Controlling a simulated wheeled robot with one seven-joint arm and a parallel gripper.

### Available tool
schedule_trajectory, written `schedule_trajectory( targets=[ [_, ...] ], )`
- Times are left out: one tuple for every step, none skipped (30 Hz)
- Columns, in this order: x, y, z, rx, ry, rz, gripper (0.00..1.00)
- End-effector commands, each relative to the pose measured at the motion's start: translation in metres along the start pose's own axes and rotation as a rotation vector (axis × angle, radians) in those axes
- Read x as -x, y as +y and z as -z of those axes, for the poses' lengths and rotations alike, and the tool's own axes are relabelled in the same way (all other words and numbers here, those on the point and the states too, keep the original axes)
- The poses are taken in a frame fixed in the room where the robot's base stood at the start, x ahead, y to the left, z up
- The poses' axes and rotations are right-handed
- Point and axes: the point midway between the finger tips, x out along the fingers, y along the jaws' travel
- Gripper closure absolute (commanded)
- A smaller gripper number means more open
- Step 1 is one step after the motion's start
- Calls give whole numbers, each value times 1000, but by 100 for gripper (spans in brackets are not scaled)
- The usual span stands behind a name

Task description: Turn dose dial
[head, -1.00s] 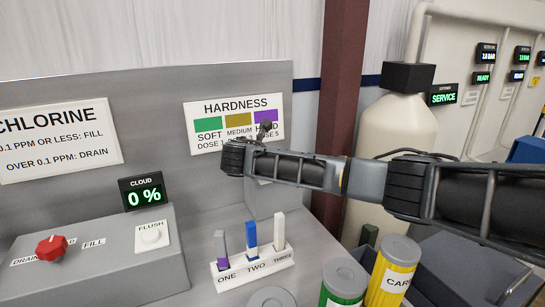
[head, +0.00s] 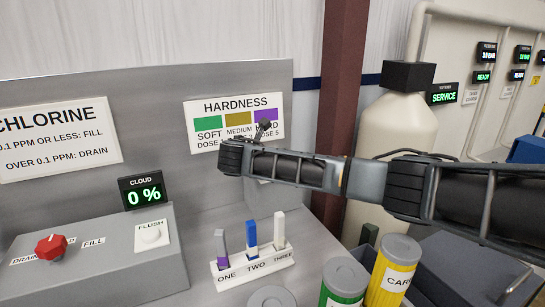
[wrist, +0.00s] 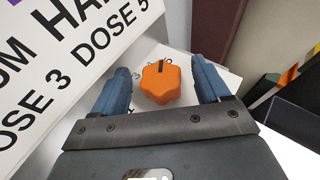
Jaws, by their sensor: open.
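The dose dial (wrist: 160,82) is an orange lobed knob with a dark pointer mark, on a pale plate with small numbers, in the wrist view. My gripper (wrist: 165,78) is open, with one blue finger on each side of the dial and a visible gap on both sides. In the head view my arm covers the dial. The hardness sign (head: 240,122) shows above my arm, with green SOFT, yellow MEDIUM and purple HARD patches. Its dose lines are partly hidden; in the wrist view DOSE 3 and DOSE 5 can be read.
A rack (head: 253,270) with three test strips stands below my arm. A green canister (head: 342,285) and a yellow canister (head: 393,270) stand at the lower right.

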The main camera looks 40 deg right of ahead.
Motion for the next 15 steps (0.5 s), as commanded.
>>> schedule_trajectory(
  targets=[
    [7,1,2,0,1,-3,24],
    [12,1,2,0,2,-4,24],
    [19,0,2,0,2,-4,24],
    [24,1,2,0,2,-5,24],
    [29,1,2,0,2,-4,24],
    [36,1,2,0,1,-5,24],
    [40,0,2,-1,1,-4,24],
    [45,0,2,-1,1,-4,24],
    [50,1,2,-1,1,-3,24],
    [54,1,2,-1,0,-3,24],
    [57,1,1,-1,0,-3,24],
    [60,0,1,0,0,-2,24],
    [63,0,1,0,0,-2,24],
    [64,0,1,0,0,-2,24],
    [66,0,1,0,0,-1,24]
  ],
)
